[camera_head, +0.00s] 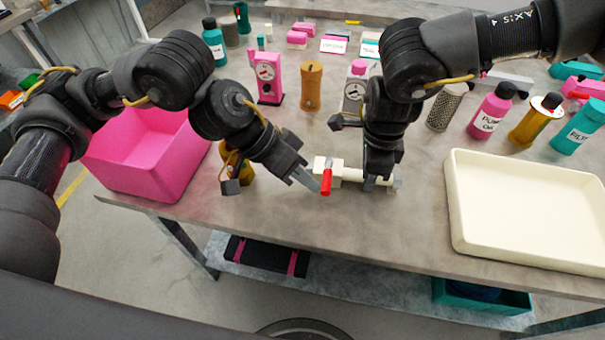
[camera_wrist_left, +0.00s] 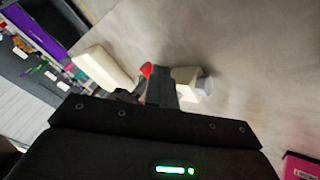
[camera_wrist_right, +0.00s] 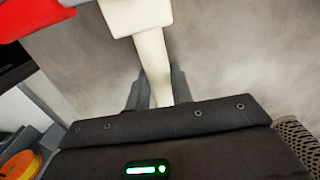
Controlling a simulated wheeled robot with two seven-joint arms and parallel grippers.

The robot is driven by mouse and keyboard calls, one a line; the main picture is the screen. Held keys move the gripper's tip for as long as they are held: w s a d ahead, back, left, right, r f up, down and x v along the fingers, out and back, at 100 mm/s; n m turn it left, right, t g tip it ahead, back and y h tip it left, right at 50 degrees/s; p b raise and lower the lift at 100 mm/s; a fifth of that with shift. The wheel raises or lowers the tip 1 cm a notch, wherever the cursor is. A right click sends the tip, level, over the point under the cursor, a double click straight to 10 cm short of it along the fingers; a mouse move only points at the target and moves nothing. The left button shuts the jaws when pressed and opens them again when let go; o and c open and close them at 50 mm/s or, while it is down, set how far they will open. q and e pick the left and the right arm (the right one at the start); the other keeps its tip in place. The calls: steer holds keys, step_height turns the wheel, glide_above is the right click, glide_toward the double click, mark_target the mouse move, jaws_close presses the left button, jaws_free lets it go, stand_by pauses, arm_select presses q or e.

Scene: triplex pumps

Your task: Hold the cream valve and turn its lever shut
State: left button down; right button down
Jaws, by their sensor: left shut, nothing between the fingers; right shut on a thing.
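The cream valve (camera_head: 352,175) lies on the grey table near its front edge, with a red lever (camera_head: 326,182) at its left end. My right gripper (camera_head: 378,183) is shut on the valve's cream pipe; the right wrist view shows the pipe (camera_wrist_right: 153,62) between its fingers (camera_wrist_right: 157,88). My left gripper (camera_head: 318,184) is shut and empty, its tips right beside the red lever. In the left wrist view the lever (camera_wrist_left: 146,70) shows at the fingertips, and the valve body (camera_wrist_left: 186,76) is partly hidden behind the fingers. Whether the left fingers touch the lever I cannot tell.
A pink bin (camera_head: 150,150) stands at the left and a cream tray (camera_head: 530,205) at the right. A mustard object (camera_head: 240,172) stands behind my left gripper. Bottles, a mustard cylinder (camera_head: 311,86) and a pink gauge stand (camera_head: 268,78) line the back. Bare table lies between tray and valve.

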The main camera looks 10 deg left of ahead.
arm_select(q)
steer(key=shift+s+d, duration=0.15)
stand_by(0.3)
arm_select(e)
steer(key=shift+a, duration=0.1)
arm_select(q)
steer(key=shift+r, duration=0.15)
steer(key=s+a+r, duration=0.4)
steer(key=a+r, duration=0.1)
steer(key=r, duration=0.2)
steer(key=shift+r, duration=0.2)
arm_select(e)
steer(key=c, duration=1.1)
jaws_free()
steer(key=shift+c, duration=0.2)
